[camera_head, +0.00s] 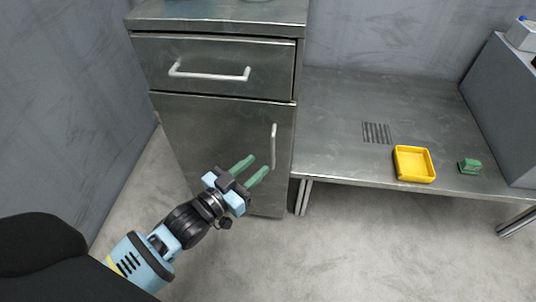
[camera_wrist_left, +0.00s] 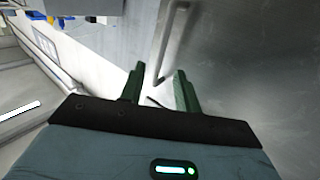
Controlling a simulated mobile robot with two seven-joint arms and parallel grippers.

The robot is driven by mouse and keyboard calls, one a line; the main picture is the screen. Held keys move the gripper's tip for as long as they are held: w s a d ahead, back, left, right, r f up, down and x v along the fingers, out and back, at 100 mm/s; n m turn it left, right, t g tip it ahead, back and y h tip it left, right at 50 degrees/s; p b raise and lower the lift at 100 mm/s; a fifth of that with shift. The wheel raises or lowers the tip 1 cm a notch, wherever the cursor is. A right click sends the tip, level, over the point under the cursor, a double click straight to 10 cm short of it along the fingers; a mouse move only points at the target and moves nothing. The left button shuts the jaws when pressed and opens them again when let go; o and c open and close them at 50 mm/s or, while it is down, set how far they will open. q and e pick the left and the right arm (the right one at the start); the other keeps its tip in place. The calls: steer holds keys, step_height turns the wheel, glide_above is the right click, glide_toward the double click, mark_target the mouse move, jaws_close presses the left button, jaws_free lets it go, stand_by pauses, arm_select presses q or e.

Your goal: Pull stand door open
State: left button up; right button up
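The stand is a grey metal cabinet with a drawer on top and a door (camera_head: 205,135) below, which looks shut. The door's vertical bar handle (camera_head: 273,147) is near its right edge. My left gripper (camera_head: 256,167) is in front of the door, with its green fingers apart and pointing toward the handle. In the left wrist view the handle (camera_wrist_left: 171,40) stands just beyond the gap between the fingertips (camera_wrist_left: 159,75). Nothing is held. I cannot tell whether a finger touches the handle. My right gripper is not in view.
The drawer has a horizontal handle (camera_head: 209,75). To the right, a low metal table (camera_head: 335,130) carries a yellow tray (camera_head: 414,178) and a small green object (camera_head: 470,166). A grey box (camera_head: 505,105) stands at the far right. The floor before the stand is clear.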

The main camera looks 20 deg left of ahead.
mark_target(268, 155)
arm_select(q)
steer(key=b+x, duration=0.1)
steer(key=x, duration=0.4)
steer(key=shift+w+d+b, duration=0.1)
steer(key=shift+w+b, duration=0.25)
steer(key=c, duration=0.6)
jaws_close()
